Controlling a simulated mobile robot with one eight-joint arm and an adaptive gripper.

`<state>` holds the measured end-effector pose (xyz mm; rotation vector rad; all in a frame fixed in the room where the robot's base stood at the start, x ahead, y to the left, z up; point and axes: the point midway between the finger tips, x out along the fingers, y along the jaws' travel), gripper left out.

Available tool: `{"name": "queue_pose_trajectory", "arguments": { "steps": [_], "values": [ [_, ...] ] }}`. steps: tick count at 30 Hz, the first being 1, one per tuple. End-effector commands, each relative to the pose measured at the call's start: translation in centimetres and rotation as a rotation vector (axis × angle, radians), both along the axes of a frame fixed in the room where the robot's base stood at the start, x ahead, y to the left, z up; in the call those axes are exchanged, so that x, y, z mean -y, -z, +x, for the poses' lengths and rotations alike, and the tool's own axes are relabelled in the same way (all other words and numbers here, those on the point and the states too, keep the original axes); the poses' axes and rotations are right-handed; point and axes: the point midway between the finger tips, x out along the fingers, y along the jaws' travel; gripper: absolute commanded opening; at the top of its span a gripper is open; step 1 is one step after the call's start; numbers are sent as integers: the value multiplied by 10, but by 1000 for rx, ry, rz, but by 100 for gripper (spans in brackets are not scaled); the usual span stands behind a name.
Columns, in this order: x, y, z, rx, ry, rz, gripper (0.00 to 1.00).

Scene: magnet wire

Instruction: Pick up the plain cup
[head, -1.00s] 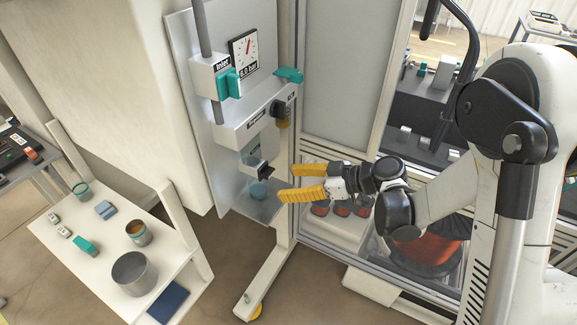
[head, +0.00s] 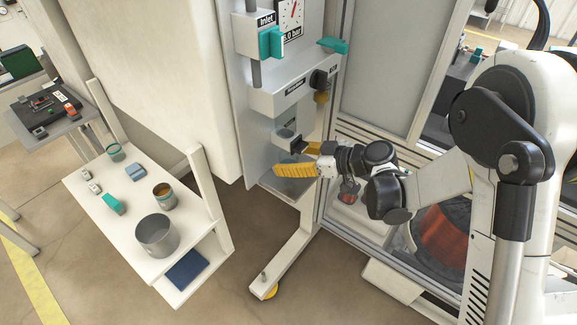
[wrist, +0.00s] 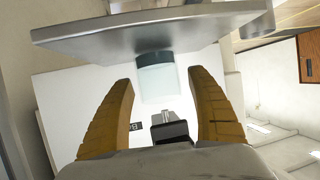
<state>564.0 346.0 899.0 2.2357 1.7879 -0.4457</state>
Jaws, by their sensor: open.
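My gripper (head: 291,160) is open, with yellow fingers, at the lower part of the wall-mounted panel unit in the head view. In the wrist view, the open gripper (wrist: 160,78) has a pale, translucent cup-like cylinder (wrist: 157,80) with a dark grey-teal band ahead, roughly centred between the fingertips and apart from both. I take it for the plain cup but cannot be sure. In the head view, a small blue-grey rounded part (head: 285,134) shows just above the fingers. What lies behind the fingers there is hidden.
The panel's grey housing (head: 292,92) overhangs the fingers; a black bracket (wrist: 170,127) lies low between them. The white cart (head: 82,184) at left holds a metal pot (head: 157,236), a rusty-rimmed can (head: 163,196) and a teal-rimmed cup (head: 115,153). A glazed cabinet stands right.

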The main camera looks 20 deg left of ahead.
Motion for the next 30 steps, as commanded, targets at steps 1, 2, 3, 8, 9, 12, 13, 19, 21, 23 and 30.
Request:
{"name": "queue_pose_trajectory", "arguments": {
  "steps": [1, 2, 3, 8, 9, 12, 13, 19, 21, 23, 30],
  "values": [
    [0, -1, 0, 0, 0, 0, 67],
    [0, -1, 0, 0, 0, 0, 67],
    [0, -1, 0, 0, 0, 0, 67],
    [1, -1, 0, 0, 0, 0, 20],
    [1, -1, 0, 0, 0, 0, 17],
    [1, -1, 0, 0, 0, 0, 17],
    [1, -1, 0, 0, 0, 0, 17],
    [1, -1, 0, 0, 0, 0, 13],
    [1, -3, 0, 0, 0, 0, 13],
    [1, -7, 0, 0, 0, 0, 13],
    [23, -19, -4, 1, 4, 0, 13]
  ]
}}
